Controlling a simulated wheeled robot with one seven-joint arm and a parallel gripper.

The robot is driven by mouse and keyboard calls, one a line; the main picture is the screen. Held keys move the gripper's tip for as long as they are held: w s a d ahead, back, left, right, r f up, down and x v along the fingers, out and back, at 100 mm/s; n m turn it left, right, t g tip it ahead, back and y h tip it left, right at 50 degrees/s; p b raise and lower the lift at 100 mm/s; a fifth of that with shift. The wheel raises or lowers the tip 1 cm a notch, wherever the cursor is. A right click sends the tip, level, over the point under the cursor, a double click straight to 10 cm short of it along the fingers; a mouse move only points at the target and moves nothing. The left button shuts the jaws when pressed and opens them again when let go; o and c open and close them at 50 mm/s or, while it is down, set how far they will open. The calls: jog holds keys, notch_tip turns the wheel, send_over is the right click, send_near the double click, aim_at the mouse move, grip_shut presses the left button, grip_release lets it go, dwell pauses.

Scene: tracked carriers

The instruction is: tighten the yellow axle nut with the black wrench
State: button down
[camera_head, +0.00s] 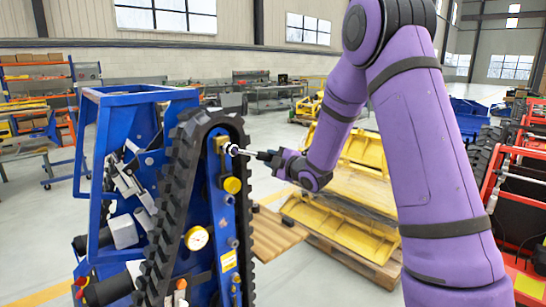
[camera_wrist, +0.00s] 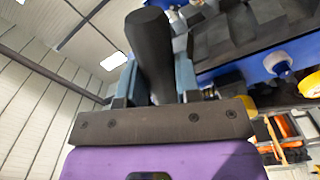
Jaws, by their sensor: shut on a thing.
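My gripper (camera_head: 272,157) is shut on the black wrench and holds it out to the left at the front end of the tracked carrier (camera_head: 190,200). In the wrist view the wrench's thick black handle (camera_wrist: 152,55) stands between the fingers of my gripper (camera_wrist: 155,75). In the head view its pale shaft (camera_head: 246,152) points at the upper part of the blue track frame. The shaft's tip is beside a yellow block (camera_head: 221,145); I cannot tell whether it touches. A round yellow part (camera_head: 232,185) sits just below. Which yellow part is the axle nut is unclear.
A black rubber track (camera_head: 178,180) loops around the blue frame close to the wrench. Yellow parts on a pallet (camera_head: 345,235) stand behind my arm. Red machinery (camera_head: 520,190) is at the right.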

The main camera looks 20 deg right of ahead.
jog(key=shift+f, duration=0.1)
dwell(0.3)
jog(key=shift+s+a+f+m, duration=0.1)
jog(key=shift+a+f+m, duration=0.2)
jog(key=shift+f+m, duration=0.4)
jog(key=shift+s+a+f+m, duration=0.15)
jog(key=shift+a+f+m, duration=0.2)
jog(key=shift+f+m, duration=0.2)
jog(key=shift+r, duration=0.1)
jog(key=shift+d+r+n, duration=0.15)
jog(key=shift+r+n, duration=0.05)
jog(key=shift+n, duration=0.15)
dwell(0.3)
